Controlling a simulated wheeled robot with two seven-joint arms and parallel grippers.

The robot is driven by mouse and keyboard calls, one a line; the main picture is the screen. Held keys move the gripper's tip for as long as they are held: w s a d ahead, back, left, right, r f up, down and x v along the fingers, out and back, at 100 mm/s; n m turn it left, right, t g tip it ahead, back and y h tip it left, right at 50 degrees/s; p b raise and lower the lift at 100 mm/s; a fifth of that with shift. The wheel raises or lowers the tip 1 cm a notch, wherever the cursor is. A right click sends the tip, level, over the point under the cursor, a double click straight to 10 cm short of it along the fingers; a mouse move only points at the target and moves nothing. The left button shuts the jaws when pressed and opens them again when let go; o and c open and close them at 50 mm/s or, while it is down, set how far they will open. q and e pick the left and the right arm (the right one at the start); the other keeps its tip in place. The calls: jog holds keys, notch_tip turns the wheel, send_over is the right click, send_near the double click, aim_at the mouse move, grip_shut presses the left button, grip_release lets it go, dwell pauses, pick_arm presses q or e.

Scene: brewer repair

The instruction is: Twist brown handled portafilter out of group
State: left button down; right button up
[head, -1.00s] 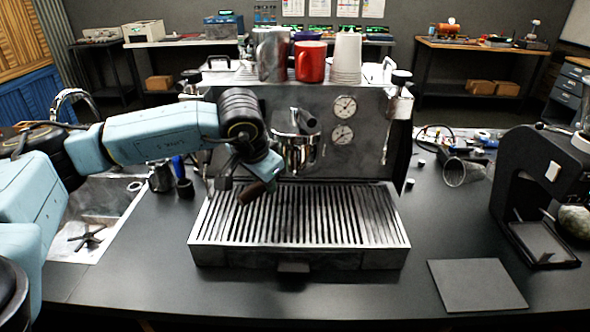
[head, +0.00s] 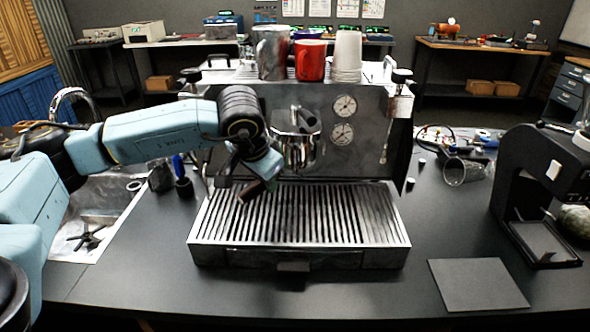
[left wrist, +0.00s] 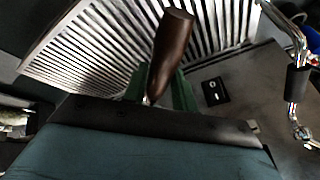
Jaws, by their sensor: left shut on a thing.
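The espresso machine's group (head: 301,140) is a chrome cylinder on the machine's front, above the drip tray (head: 298,222). The brown handle of the portafilter (head: 250,190) sticks out below my left gripper (head: 236,172), pointing down and to the left above the tray's left end. In the left wrist view the brown handle (left wrist: 172,50) rises between the green fingers of my left gripper (left wrist: 160,92), which are shut on it. The portafilter's metal head is hidden behind my arm, so I cannot tell how it sits in the group. My right gripper is not in view.
A red mug (head: 310,60), a metal pitcher (head: 272,53) and stacked white cups (head: 347,56) stand on the machine. A black grinder (head: 540,190) is at right, with a flat grey mat (head: 477,284) before it. A sink (head: 95,220) lies at left.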

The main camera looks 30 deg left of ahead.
aim_at(241, 195)
pick_arm(q)
jog(key=shift+f+b, duration=0.35)
jog(key=shift+b, duration=0.1)
dwell(0.3)
dwell(1.4)
jog(key=shift+f+b, duration=0.4)
jog(key=shift+b, duration=0.2)
jog(key=shift+f+b, duration=0.4)
jog(key=shift+b, duration=0.4)
dwell(2.3)
jog(key=shift+s+a+b, duration=0.2)
jog(key=shift+s+b, duration=0.05)
jog(key=shift+s, duration=0.65)
jog(key=shift+s+a+b, duration=0.15)
jog(key=shift+s+b, duration=0.1)
jog(key=shift+s, duration=0.7)
jog(key=shift+s+a+b, duration=0.2)
jog(key=shift+s+b, duration=0.05)
jog(key=shift+s, duration=0.65)
jog(key=s+a+b, duration=0.1)
jog(key=s+b, duration=0.2)
jog(key=s, duration=0.4)
jog(key=shift+s+a, duration=0.15)
